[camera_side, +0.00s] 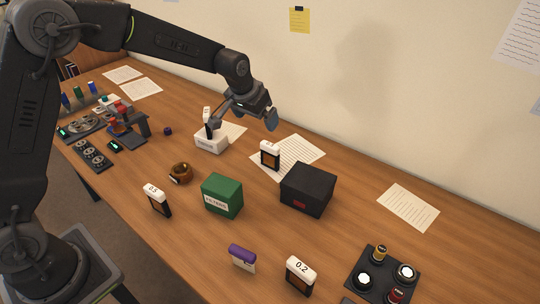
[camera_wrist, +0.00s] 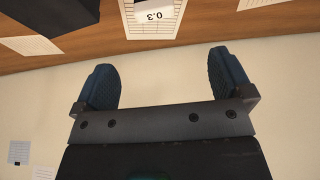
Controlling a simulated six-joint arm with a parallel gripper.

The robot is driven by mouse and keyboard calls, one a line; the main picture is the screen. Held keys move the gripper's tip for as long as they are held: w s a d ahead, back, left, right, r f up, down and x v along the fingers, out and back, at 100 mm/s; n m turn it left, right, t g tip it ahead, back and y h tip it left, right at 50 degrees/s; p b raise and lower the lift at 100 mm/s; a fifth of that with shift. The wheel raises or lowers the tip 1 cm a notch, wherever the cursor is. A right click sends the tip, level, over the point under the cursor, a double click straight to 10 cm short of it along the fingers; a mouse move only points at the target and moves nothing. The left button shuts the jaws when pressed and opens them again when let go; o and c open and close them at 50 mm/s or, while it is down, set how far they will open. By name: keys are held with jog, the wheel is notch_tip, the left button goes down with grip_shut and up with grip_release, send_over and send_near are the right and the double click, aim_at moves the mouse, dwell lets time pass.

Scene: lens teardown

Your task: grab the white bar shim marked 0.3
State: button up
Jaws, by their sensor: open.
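The white-topped bar shim marked 0.3 (camera_wrist: 155,15) shows upside down at the top edge of the wrist view, partly cut off. It appears to be the upright white and black piece (camera_side: 270,155) on a paper sheet in the side view, where its mark is too small to read. My gripper (camera_side: 245,116) is above and behind it, toward the wall, apart from it. In the wrist view my gripper (camera_wrist: 165,72) has its two blue fingers spread wide with nothing between them.
A black box (camera_side: 307,190) stands right of the shim, and a green box (camera_side: 222,196) in front. Similar pieces marked 0.5 (camera_side: 157,200) and 0.2 (camera_side: 300,275) stand nearer. A white holder (camera_side: 211,141) with an upright piece is left. The wall (camera_side: 350,90) is close behind.

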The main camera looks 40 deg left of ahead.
aim_at(269, 145)
jog(key=x, duration=1)
jog(key=shift+w+d, duration=0.1)
jog(key=shift+w, duration=0.05)
jog(key=shift+s+d+x, duration=0.15)
jog(key=shift+x, duration=1.2)
jog(key=shift+s+d+x, duration=0.1)
jog(key=shift+d+x, duration=0.1)
jog(key=shift+x, duration=1.15)
jog(key=shift+f, duration=0.1)
jog(key=c, duration=1)
